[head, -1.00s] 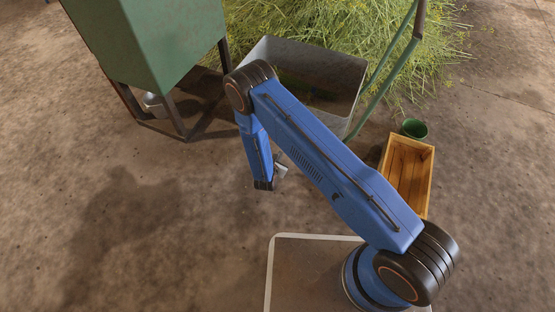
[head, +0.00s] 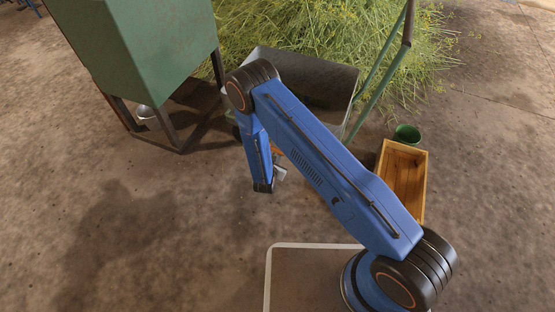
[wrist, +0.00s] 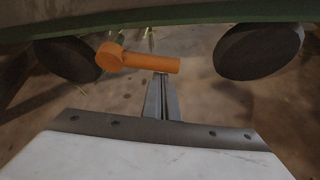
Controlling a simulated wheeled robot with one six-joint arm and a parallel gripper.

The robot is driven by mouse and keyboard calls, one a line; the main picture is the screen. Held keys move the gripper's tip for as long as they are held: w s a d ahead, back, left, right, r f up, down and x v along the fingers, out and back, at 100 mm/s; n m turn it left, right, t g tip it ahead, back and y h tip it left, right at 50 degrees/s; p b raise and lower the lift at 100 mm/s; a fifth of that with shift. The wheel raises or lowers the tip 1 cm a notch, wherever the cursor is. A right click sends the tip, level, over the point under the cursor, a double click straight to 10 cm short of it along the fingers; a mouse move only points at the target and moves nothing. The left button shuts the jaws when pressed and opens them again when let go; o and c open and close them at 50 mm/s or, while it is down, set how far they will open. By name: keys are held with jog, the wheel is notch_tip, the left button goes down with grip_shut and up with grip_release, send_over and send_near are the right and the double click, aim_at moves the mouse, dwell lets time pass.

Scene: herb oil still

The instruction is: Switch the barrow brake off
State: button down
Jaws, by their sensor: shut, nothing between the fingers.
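The barrow (head: 325,75) has a grey tray and green handles and stands beyond my arm, partly hidden by it. In the wrist view, an orange lever (wrist: 150,62), which looks like the brake, lies crosswise between two dark wheels (wrist: 258,50). Its round hub is at the left and its bar points right. My gripper (wrist: 161,80) is shut and empty, with its tips just below the bar in the picture. I cannot tell whether they touch it. In the head view my gripper (head: 280,173) hangs low in front of the barrow, and a bit of orange shows close by.
A green hopper on legs (head: 150,60) stands at the left, with a small metal bowl (head: 147,113) beneath. A heap of cut herbs (head: 300,30) lies behind the barrow. A wooden crate (head: 422,190) and green pot (head: 407,133) are at the right. Floor at left is clear.

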aim_at(281, 153)
jog(key=shift+r+n+h, duration=0.4)
jog(key=shift+r+h, duration=0.05)
jog(key=shift+h, duration=0.05)
jog(key=shift+d+r+n+g+h, duration=0.2)
jog(key=shift+r+n+g+h, duration=0.4)
jog(key=shift+r+n+h, duration=0.6)
jog(key=shift+r, duration=0.5)
